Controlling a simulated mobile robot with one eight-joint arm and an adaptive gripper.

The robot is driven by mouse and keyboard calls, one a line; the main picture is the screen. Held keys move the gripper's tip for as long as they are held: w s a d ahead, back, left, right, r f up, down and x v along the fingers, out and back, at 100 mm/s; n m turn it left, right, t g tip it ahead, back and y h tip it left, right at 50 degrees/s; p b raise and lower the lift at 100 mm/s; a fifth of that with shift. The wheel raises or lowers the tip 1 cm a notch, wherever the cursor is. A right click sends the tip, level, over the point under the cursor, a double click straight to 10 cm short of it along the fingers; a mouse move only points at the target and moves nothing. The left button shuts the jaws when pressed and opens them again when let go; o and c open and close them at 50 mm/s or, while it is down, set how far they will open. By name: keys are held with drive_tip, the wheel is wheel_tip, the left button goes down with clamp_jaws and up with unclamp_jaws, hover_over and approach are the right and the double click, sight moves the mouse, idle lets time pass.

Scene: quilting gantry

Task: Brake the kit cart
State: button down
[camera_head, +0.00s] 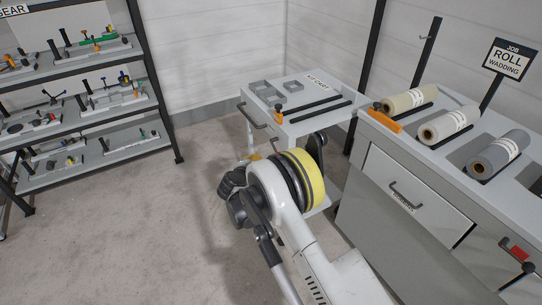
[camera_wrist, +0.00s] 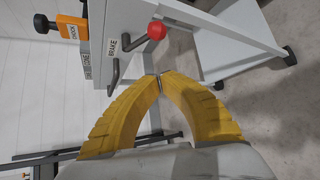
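The kit cart (camera_head: 335,117) is a pale cart with a label on top, standing beyond my arm in the head view. The wrist view shows its side panel (camera_wrist: 97,68) close up. A BRAKE label (camera_wrist: 120,44) is there beside a lever with a red knob (camera_wrist: 157,30). A dark bar handle (camera_wrist: 113,76) is just below the label in the picture. My gripper (camera_wrist: 160,78) has two yellow fingers whose tips meet, with nothing seen between them. The tips appear below the red knob in the picture, apart from it. In the head view my arm mostly hides the gripper.
A drawer bench (camera_head: 380,185) with wadding rolls (camera_head: 447,125) stands right beside the cart. A loaded shelf rack (camera_head: 95,110) stands at the left. An orange tag (camera_wrist: 73,28) and a caster (camera_wrist: 290,57) show in the wrist view. The floor (camera_head: 130,230) at left is clear.

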drive_tip(key=b+x, duration=0.4)
drive_tip(key=x, duration=0.6)
drive_tip(key=shift+s+d+r+b, duration=0.75)
drive_tip(key=shift+s+d+r, duration=0.35)
drive_tip(key=shift+s+d, duration=0.1)
drive_tip(key=shift+s+r, duration=0.1)
